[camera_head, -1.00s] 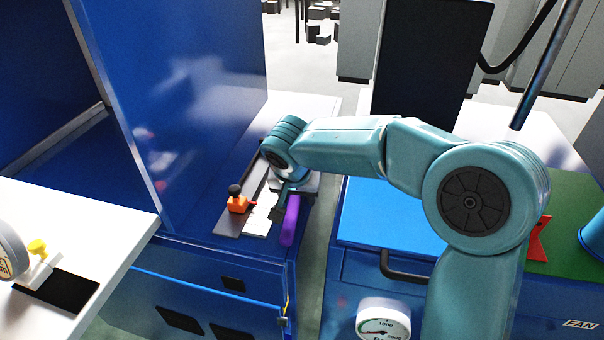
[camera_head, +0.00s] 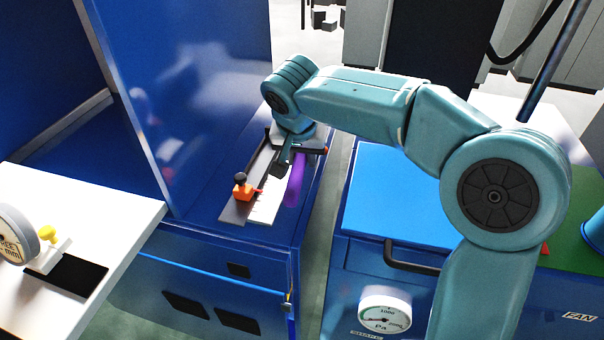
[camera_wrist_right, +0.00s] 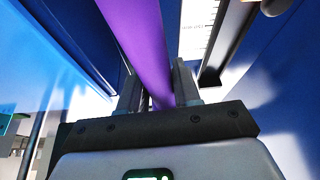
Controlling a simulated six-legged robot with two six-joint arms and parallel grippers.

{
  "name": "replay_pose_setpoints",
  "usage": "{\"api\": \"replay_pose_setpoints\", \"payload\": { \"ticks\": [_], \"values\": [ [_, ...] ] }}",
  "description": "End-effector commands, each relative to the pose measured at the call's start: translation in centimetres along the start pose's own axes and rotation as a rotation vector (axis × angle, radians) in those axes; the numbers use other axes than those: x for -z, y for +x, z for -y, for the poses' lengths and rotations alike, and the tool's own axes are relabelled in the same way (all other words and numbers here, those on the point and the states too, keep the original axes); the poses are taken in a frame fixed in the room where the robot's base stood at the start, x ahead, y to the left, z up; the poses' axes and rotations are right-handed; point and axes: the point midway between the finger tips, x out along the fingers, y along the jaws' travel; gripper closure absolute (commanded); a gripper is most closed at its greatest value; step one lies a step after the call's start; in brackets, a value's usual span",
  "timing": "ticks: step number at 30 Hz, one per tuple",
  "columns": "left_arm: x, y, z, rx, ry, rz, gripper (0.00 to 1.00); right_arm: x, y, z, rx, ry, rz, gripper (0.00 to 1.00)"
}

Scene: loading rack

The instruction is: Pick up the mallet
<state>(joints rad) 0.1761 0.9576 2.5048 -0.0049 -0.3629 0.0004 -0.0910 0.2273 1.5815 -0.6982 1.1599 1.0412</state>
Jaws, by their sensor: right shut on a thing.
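The mallet shows as a purple handle (camera_head: 294,184) at the right end of the blue cabinet top. My right gripper (camera_head: 287,165) is shut on the purple handle. In the right wrist view the purple handle (camera_wrist_right: 140,40) runs between the two fingers (camera_wrist_right: 155,88) and out of the top of the picture. I cannot tell how high it is held. My left gripper is not in view.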

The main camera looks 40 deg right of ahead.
Motion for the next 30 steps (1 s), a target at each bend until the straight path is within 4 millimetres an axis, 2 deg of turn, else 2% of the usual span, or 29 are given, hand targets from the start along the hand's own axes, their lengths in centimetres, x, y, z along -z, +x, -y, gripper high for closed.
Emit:
{"api": "replay_pose_setpoints", "payload": {
  "ticks": [1, 6, 15, 21, 30],
  "values": [
    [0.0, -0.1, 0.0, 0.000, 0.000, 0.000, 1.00, 0.6, -1.4, 0.1, 0.005, 0.001, -0.006, 1.00],
    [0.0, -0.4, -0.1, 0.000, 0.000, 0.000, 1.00, 2.2, -5.2, 0.1, 0.005, 0.001, -0.005, 1.00],
    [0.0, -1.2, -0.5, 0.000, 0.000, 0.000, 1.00, 4.3, -10.2, 0.1, 0.003, 0.000, -0.003, 1.00],
    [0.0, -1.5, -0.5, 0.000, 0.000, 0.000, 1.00, 4.8, -11.6, 0.0, 0.001, 0.000, -0.002, 1.00],
    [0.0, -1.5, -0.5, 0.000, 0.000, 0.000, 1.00, 4.9, -11.8, 0.0, 0.001, 0.000, -0.002, 1.00]
  ]
}}
